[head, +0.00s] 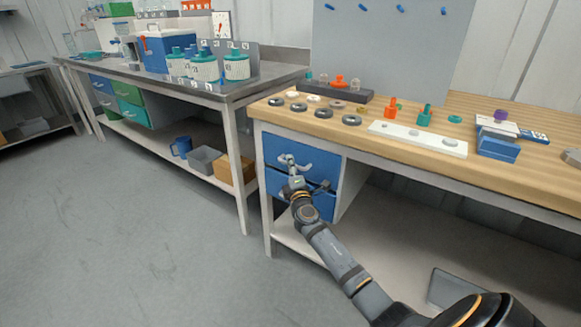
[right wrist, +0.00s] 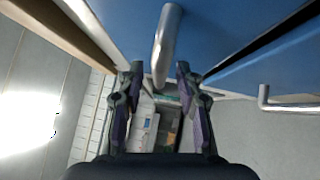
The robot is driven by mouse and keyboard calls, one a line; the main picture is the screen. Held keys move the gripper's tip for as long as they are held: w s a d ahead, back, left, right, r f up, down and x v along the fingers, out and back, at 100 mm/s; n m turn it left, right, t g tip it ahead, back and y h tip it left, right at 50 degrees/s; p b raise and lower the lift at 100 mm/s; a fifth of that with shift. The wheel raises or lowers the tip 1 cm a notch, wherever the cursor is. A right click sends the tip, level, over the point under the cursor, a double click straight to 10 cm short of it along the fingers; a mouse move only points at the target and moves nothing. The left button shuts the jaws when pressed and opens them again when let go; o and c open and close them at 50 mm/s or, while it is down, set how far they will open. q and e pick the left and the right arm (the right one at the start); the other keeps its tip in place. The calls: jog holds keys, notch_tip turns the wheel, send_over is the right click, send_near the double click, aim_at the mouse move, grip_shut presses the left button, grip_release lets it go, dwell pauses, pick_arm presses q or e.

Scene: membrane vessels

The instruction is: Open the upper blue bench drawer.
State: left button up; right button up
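The upper blue drawer (head: 325,160) is under the left end of the wooden bench and looks shut. Its metal handle (head: 304,166) is partly hidden by my right gripper (head: 292,178), which is right in front of it. In the right wrist view, my right gripper (right wrist: 160,68) is open, and a metal handle (right wrist: 167,40) reaches down between its fingertips. I see a gap on each side; contact is not clear. The lower blue drawer (head: 325,206) sits just below, with its own handle (head: 322,186). My left gripper is not in view.
The wooden benchtop (head: 360,145) holds dark rings, a white strip (head: 418,138) and small coloured fittings. A steel bench (head: 215,92) with bottles and a blue cooler (head: 165,52) stands at the left. The floor (head: 130,220) in front of the drawers is clear.

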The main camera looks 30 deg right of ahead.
jog(key=shift+w+d, duration=0.15)
jog(key=shift+w, duration=0.25)
grip_shut()
